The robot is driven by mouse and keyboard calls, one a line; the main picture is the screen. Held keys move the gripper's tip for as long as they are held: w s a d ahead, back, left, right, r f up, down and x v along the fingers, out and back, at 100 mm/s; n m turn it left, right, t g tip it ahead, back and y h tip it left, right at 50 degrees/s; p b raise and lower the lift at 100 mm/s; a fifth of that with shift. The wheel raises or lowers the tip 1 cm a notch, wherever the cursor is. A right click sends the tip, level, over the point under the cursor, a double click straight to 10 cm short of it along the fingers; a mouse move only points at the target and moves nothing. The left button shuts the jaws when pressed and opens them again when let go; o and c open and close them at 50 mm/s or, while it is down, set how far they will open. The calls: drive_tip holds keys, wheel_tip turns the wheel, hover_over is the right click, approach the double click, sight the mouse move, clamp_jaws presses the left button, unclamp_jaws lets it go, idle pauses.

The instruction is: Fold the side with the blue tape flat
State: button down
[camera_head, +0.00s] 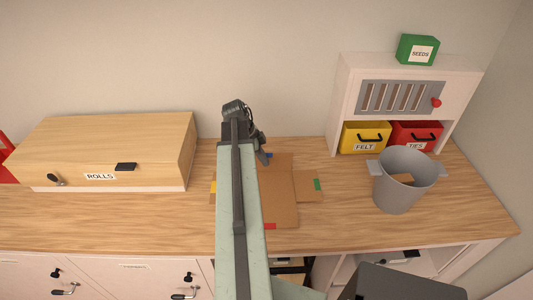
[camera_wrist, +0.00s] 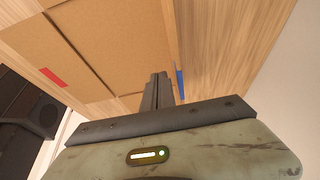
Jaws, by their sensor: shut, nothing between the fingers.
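A brown cardboard piece (camera_head: 280,200) lies on the wooden counter with coloured tape on its sides. Blue tape (camera_head: 268,155) shows at its back edge, beside my gripper (camera_head: 263,158). In the wrist view the blue tape (camera_wrist: 180,84) is a narrow strip just right of my shut, empty gripper (camera_wrist: 158,88). That side looks seen nearly edge-on; I cannot tell how far it is tilted. The green-taped side (camera_head: 317,184) extends right, and red tape (camera_head: 269,226) is at the front. Yellow tape (camera_head: 212,187) shows at the left. My arm hides the cardboard's left part.
A wooden box labelled ROLLS (camera_head: 100,150) stands left. A grey bin (camera_head: 403,190) stands right, before a white cabinet (camera_head: 355,85) with a yellow FELT bin (camera_head: 365,137) and red TIES bin (camera_head: 415,135). A green SEEDS box (camera_head: 417,48) sits on top. The counter between ROLLS and cardboard is clear.

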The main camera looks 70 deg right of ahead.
drive_tip(key=shift+d, duration=0.15)
idle(0.4)
drive_tip(key=w+d, duration=0.3)
drive_tip(key=d, duration=0.4)
drive_tip(key=shift+d, duration=0.35)
idle(0.6)
drive_tip(key=shift+f, duration=0.1)
drive_tip(key=shift+f+b, duration=2.7)
drive_tip(key=shift+b, duration=0.15)
wheel_tip(320, 180, up, 10)
drive_tip(key=p, duration=1)
